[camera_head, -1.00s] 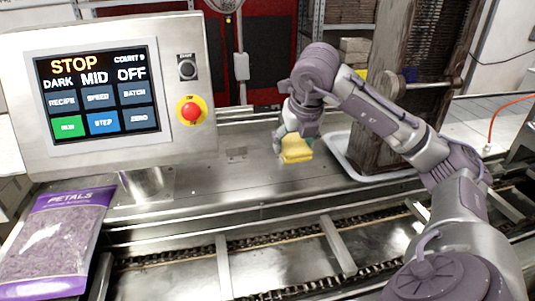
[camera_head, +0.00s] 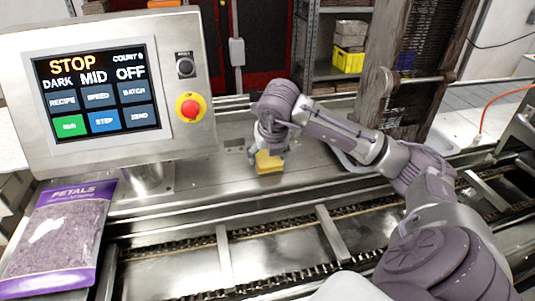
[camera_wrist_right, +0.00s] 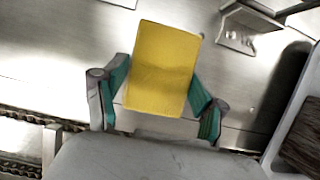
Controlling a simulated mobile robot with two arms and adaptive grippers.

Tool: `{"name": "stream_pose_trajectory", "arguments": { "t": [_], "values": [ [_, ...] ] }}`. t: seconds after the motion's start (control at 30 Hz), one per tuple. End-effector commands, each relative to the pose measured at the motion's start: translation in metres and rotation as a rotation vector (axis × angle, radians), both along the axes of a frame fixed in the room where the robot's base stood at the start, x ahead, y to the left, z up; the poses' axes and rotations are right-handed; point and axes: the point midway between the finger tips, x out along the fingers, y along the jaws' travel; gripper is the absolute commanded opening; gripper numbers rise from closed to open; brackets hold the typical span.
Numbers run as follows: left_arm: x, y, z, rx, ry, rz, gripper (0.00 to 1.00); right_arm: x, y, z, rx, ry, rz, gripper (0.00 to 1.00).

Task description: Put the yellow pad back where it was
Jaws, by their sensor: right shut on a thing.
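The yellow pad (camera_head: 269,162) is in my right gripper (camera_head: 268,152), low over the steel deck (camera_head: 215,180) behind the chain conveyor. In the right wrist view the pad (camera_wrist_right: 163,68) sits between the two green-lined fingers of the gripper (camera_wrist_right: 160,95), which press on its sides. I cannot tell for sure whether the pad touches the deck. My left gripper does not show in any view.
A control panel (camera_head: 100,85) with a red stop button (camera_head: 190,107) stands at the left. A bag of petals (camera_head: 55,240) lies in front of it. The chain conveyor (camera_head: 270,225) runs along the front. A wooden post (camera_head: 372,110) stands behind my right arm.

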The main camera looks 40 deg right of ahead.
Motion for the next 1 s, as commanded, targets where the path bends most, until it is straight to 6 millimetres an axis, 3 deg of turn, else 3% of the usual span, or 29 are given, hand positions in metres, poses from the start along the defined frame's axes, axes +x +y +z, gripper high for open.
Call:
{"name": "stream_pose_trajectory", "arguments": {
  "t": [0.07,0.1,0.23,0.67,0.77,1.0],
  "values": [
    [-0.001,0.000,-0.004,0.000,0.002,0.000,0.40,0.000,0.000,-0.004,0.000,0.000,0.000,0.43],
    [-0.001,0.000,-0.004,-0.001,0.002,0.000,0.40,0.000,0.000,-0.003,0.000,0.000,0.000,0.74],
    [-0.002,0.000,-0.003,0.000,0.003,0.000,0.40,0.000,0.000,-0.002,0.000,0.001,0.000,0.95],
    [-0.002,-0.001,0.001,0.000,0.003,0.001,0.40,0.000,0.000,0.004,0.000,-0.001,0.000,0.95],
    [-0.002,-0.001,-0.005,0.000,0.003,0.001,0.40,-0.004,0.003,0.016,0.000,-0.005,0.000,0.95],
    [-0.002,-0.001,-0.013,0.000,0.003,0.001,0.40,-0.023,0.013,0.065,-0.001,-0.007,0.001,0.95]
  ]
}}
